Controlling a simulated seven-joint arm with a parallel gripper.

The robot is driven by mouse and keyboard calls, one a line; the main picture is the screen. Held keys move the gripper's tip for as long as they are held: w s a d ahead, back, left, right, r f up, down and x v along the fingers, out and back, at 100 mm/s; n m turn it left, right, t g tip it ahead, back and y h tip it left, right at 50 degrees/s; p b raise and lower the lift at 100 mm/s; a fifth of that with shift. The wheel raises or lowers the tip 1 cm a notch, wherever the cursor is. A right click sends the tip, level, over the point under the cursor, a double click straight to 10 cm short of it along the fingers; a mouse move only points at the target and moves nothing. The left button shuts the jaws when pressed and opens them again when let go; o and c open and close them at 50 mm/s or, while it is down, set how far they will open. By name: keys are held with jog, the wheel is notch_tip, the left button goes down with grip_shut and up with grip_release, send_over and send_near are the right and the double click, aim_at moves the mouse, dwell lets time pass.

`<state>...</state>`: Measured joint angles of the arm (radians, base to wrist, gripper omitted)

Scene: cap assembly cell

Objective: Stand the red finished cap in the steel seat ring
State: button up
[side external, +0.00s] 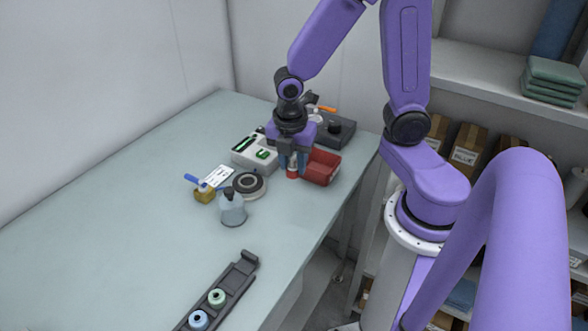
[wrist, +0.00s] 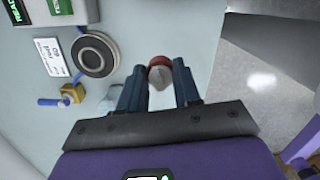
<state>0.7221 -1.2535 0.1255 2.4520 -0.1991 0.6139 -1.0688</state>
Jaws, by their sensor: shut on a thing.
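My gripper (side external: 292,166) is shut on the red cap (side external: 292,172) over the table, to the right of the seat ring. In the wrist view the cap (wrist: 160,70) sits between the fingertips (wrist: 160,76), with a red rim and a pale grey part towards the camera. The steel seat ring (side external: 249,184) is round, with a dark base, and its centre looks empty. In the wrist view the ring (wrist: 95,54) is left of the gripper, apart from the cap. I cannot tell whether the cap touches the table.
A red bin (side external: 322,168) stands right beside the gripper. A grey-white device (side external: 255,151) is behind the ring. A bottle (side external: 232,209) and a brass block with a blue handle (side external: 204,194) are near the ring. A dark rail (side external: 238,279) holds two caps in front.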

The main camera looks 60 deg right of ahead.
jog(key=w+a+r, duration=0.1)
jog(key=w+a, duration=0.1)
jog(key=w, duration=1.1)
jog(key=shift+s+d+f, duration=0.1)
jog(key=shift+d+f, duration=0.05)
jog(key=shift+f, duration=1.5)
jog(key=shift+d+f, duration=0.1)
jog(key=shift+f, duration=1.5)
jog(key=shift+f, duration=0.3)
jog(key=shift+f, duration=0.3)
jog(key=shift+f, duration=0.1)
jog(key=o, duration=0.8)
jog(key=shift+r, duration=3.5)
